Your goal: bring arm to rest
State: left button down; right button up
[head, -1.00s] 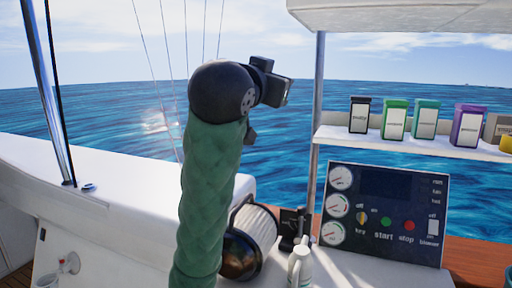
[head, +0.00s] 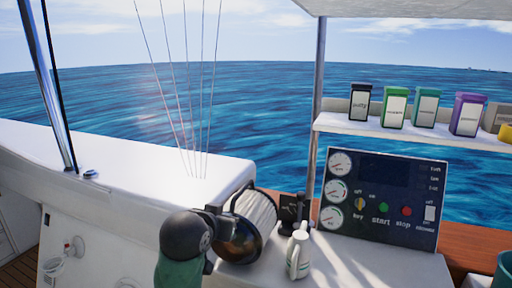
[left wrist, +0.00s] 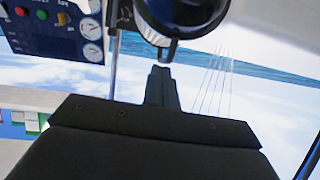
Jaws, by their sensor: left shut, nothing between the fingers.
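My left arm (head: 180,268), with a green sleeve and a black rounded joint, stands low at the bottom of the head view. It is left of the white ribbed cylinder with a dark glossy end and covers part of the surface there. My left gripper (left wrist: 161,78) shows in the left wrist view as dark fingers pressed together with nothing between them. In the head view the gripper is hard to make out beside the black joint. My right gripper is in neither view.
The ribbed cylinder (head: 258,210) and a white jug (head: 298,252) stand close to the right of the arm. A dark control panel (head: 382,198) is behind them. A shelf (head: 345,127) holds several small containers.

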pick_arm(q)
jog(key=s+a+f+g, duration=0.2)
jog(key=s+f, duration=0.3)
jog(key=f, duration=0.4)
jog(key=s+a+f+n+g+y+p, duration=0.1)
jog(key=s+f+g, duration=0.1)
jog(key=s+f, duration=0.45)
jog(key=s+a+f+g, duration=0.1)
jog(key=s+a+f, duration=0.15)
jog(key=f, duration=0.75)
jog(key=s+f+g, duration=0.2)
jog(key=s+f, duration=0.5)
jog(key=s, duration=0.3)
jog(key=s+f+g+p, duration=0.1)
jog(key=s+f+g, duration=0.2)
jog(key=s+f, duration=0.4)
jog(key=s, duration=0.4)
jog(key=shift+s+a+y, duration=0.15)
jog(key=shift+a+y, duration=0.1)
jog(key=shift+y, duration=0.15)
jog(key=shift+a+p, duration=0.15)
jog(key=shift+p, duration=0.15)
